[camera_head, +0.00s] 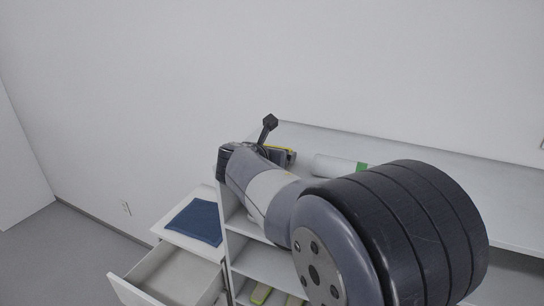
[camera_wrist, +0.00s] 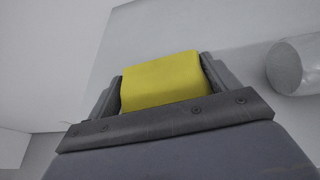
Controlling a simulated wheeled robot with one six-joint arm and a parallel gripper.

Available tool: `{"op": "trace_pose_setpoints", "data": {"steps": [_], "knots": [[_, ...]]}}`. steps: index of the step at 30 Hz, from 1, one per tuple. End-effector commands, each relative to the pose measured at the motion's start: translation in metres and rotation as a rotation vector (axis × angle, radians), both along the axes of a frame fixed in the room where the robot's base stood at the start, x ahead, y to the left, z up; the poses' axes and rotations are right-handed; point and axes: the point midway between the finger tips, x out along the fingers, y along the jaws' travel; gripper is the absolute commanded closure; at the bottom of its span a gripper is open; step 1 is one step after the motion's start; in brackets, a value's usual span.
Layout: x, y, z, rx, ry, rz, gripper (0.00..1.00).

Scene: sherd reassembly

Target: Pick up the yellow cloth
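The yellow cloth (camera_wrist: 162,81) fills the gap between the two dark fingers of my gripper (camera_wrist: 163,84) in the wrist view. Its sides meet both fingers, so the gripper looks shut on it. The cloth's lower part is hidden behind the gripper's front edge. In the head view only a thin yellow strip of the cloth (camera_head: 284,149) shows at my gripper (camera_head: 284,156), over the top of the white shelf unit. My arm hides most of that spot.
A pale roll with a green end (camera_head: 338,166) lies on the white shelf unit's top (camera_head: 375,147), right of my gripper. A blue folded cloth (camera_head: 196,222) lies on a lower white surface at left. Below it a drawer (camera_head: 165,277) stands open. Yellow-green items (camera_head: 261,294) are on a lower shelf.

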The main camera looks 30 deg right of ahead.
Motion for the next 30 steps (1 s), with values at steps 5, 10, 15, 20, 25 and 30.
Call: {"op": "trace_pose_setpoints", "data": {"steps": [5,10,15,20,25,30], "knots": [[0.000,0.000,0.000,0.000,0.000,0.000,0.33],[0.000,0.000,0.000,0.000,0.000,0.000,0.40],[0.000,0.000,0.002,0.001,-0.001,0.000,0.41],[0.000,0.000,0.023,0.001,-0.004,-0.002,0.41],[0.000,0.000,0.059,0.000,-0.004,-0.001,0.41],[0.000,0.000,0.087,0.000,-0.003,-0.001,0.41]]}}
